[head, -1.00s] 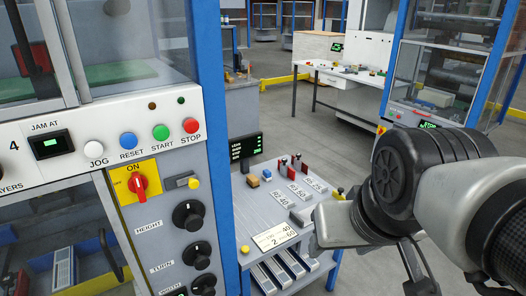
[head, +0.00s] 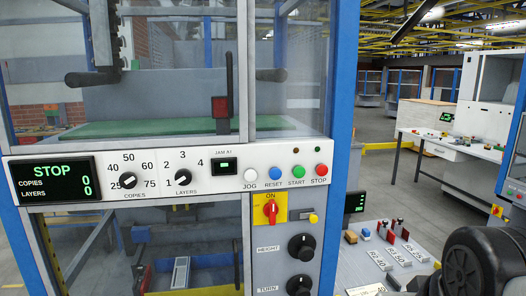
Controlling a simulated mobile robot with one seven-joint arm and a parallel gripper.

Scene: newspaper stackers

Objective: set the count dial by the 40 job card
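The copies dial (head: 128,180) is a black knob on the white panel, ringed by 25, 40, 50, 60 and 75. Its pointer appears to aim lower left, near 25. The display (head: 52,180) left of it reads STOP, copies 0, layers 0. A pale card (head: 367,290) lies at the bottom edge on the side table, mostly cut off, and its print is unreadable here. My arm's dark joint shows at the lower right, well right of the dial. My gripper is out of view.
A layers dial (head: 183,177) sits close right of the copies dial. The red stop button (head: 321,170) and other buttons lie further right, with the red ON switch (head: 270,208) below. The side table (head: 352,262) holds small items and number labels. Space before the panel looks clear.

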